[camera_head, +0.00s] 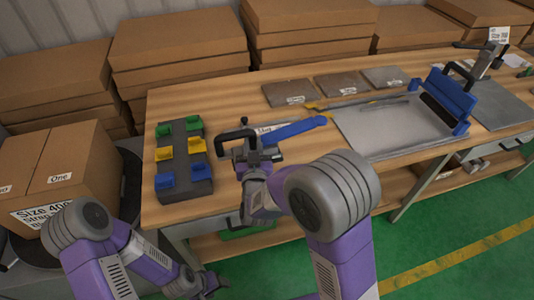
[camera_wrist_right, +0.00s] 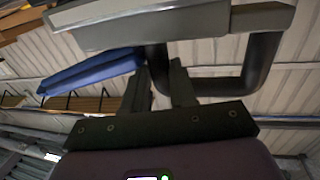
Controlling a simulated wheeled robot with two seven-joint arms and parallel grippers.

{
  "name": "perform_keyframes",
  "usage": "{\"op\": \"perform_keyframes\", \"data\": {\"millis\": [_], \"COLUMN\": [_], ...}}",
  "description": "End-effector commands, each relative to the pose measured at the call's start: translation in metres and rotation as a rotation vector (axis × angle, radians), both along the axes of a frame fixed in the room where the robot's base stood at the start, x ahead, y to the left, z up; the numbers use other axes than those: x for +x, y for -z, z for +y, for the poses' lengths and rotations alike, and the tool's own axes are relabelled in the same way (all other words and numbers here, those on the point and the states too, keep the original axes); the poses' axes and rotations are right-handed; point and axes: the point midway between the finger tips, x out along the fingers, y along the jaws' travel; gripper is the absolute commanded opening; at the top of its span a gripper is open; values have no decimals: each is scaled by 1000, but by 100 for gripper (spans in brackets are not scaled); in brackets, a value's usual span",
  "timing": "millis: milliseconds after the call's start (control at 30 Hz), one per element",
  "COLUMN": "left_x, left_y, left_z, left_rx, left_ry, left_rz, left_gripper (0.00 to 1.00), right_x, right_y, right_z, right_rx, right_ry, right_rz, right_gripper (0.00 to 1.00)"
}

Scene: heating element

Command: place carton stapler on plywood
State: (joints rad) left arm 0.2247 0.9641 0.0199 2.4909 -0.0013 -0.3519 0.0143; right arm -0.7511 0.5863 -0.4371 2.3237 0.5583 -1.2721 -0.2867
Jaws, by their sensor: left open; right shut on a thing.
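The carton stapler has a grey body, a black loop handle (camera_head: 235,137) and a long blue lever (camera_head: 298,130). My right gripper (camera_head: 262,157) is shut on it at the left-middle of the table; whether it touches the tabletop is hard to tell. In the right wrist view, the stapler's grey body (camera_wrist_right: 150,27) lies across the top, at the fingertips (camera_wrist_right: 160,75). Three flat labelled sheets lie at the back: brown (camera_head: 290,92), brown-grey (camera_head: 341,84) and grey (camera_head: 384,77). Their labels are unreadable, so I cannot tell which is plywood. My left gripper (camera_head: 212,284) is open and empty, low beside the table.
A dark rack (camera_head: 184,190) with green, yellow and blue holders stands at the table's left. A grey bending machine with a blue bar (camera_head: 450,94) fills the right-middle. A thin rod (camera_head: 350,101) lies between sheets and machine. Cartons are stacked behind the table.

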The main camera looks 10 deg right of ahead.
Motion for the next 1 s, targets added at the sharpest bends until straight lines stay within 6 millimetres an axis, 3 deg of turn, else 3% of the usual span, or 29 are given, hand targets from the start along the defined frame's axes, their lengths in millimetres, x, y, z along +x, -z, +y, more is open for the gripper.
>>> {"op": "perform_keyframes", "data": {"millis": [200,467,700,1000], "left_x": [0,0,0,0], "left_y": [16,21,33,33], "left_z": [0,0,0,0], "left_rx": [0,0,0,0], "left_ry": [0,0,0,0], "left_rz": [0,0,0,0], "left_gripper": [61,61,61,61], "right_x": [0,1,0,0], "right_y": [38,54,83,87], "right_z": [0,0,0,0], "right_rx": [-3,1,-1,1], "right_ry": [0,-1,-2,-2], "right_rz": [-5,-8,-6,-9], "right_gripper": [0,0,0,0]}}
